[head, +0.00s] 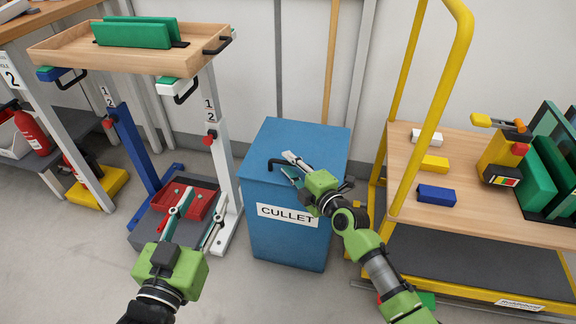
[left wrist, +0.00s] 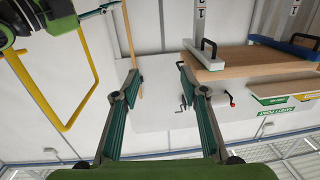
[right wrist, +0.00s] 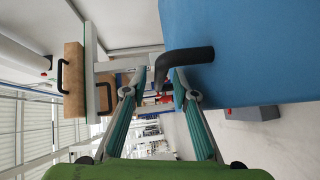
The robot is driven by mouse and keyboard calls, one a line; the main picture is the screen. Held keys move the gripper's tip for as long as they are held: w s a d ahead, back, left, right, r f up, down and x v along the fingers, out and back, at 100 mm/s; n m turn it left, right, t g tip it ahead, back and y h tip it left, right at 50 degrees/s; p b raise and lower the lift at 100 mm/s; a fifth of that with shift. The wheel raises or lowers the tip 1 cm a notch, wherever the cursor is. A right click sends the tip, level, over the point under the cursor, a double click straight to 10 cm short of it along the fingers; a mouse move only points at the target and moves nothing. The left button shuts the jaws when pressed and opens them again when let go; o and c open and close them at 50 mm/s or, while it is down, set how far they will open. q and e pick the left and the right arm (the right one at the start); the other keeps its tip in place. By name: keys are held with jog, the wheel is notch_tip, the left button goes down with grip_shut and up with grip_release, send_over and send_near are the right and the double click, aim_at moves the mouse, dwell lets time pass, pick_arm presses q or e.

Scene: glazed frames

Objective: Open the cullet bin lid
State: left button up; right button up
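The blue cullet bin (head: 290,235) stands against the wall in the head view, with a white CULLET label (head: 287,215) on its front. Its flat lid (head: 310,138) is down. A black bent handle (head: 277,161) sticks out at the lid's left edge. My right gripper (head: 289,168) is at this handle. In the right wrist view the handle (right wrist: 185,58) reaches from the blue lid to between the open fingertips (right wrist: 159,78); I cannot tell whether they touch it. My left gripper (head: 202,203) is open and empty, low at the left of the bin.
A stand with a wooden tray (head: 70,46) holding green panes is left of the bin. Red bins (head: 190,203) sit below it. A yellow-framed cart (head: 490,215) with blocks is close on the right. A wooden pole (head: 330,60) leans behind. Floor in front is clear.

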pick_arm(q)
jog(key=shift+d+r+t, duration=0.1)
jog(key=shift+r+t, duration=0.2)
jog(key=shift+r, duration=0.6)
pick_arm(e)
jog(key=shift+w+a, duration=0.3)
jog(key=shift+w, duration=0.15)
jog(key=shift+c, duration=0.2)
grip_shut()
